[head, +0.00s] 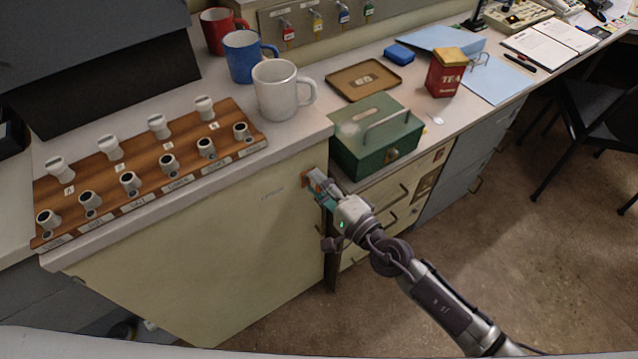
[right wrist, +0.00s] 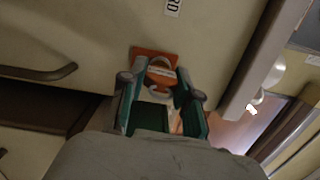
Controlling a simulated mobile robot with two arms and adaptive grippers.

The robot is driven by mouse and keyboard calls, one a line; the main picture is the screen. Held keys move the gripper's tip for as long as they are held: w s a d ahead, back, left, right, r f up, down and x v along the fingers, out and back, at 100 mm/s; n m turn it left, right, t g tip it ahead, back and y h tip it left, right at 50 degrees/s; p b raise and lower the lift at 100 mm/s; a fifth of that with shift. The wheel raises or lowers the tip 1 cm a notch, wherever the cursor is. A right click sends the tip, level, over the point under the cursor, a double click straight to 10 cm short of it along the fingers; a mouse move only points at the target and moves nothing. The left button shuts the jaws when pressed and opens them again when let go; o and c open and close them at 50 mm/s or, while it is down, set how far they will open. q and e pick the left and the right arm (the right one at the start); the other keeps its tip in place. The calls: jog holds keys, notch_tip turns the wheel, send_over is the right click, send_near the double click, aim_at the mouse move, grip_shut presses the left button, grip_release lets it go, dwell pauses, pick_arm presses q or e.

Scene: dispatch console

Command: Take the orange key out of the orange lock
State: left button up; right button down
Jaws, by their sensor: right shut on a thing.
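The orange lock (right wrist: 141,52) is a small orange plate on the cream cabinet front, seen in the right wrist view. The orange key (right wrist: 163,73) shows as an orange piece with a pale label, right in front of the plate. My right gripper (right wrist: 158,88) is shut on the key, with its teal and grey fingers on both sides. I cannot tell how deep the key sits in the lock. In the head view my right gripper (head: 314,184) is at the upper right of the cabinet front and hides most of the lock and key. My left gripper is not in view.
A wooden board (head: 140,172) with several pale knobs lies on the counter at left. A white mug (head: 277,92) and a green cash box (head: 372,140) stand near the counter edge above my gripper. Drawers (head: 405,190) adjoin the cabinet at right. The floor (head: 530,240) there is clear.

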jog(key=shift+v, duration=1.7)
dwell(1.2)
jog(key=shift+s+a, duration=0.15)
jog(key=v, duration=0.6)
jog(key=shift+s+a, duration=0.2)
dwell(0.3)
jog(key=shift+r, duration=0.15)
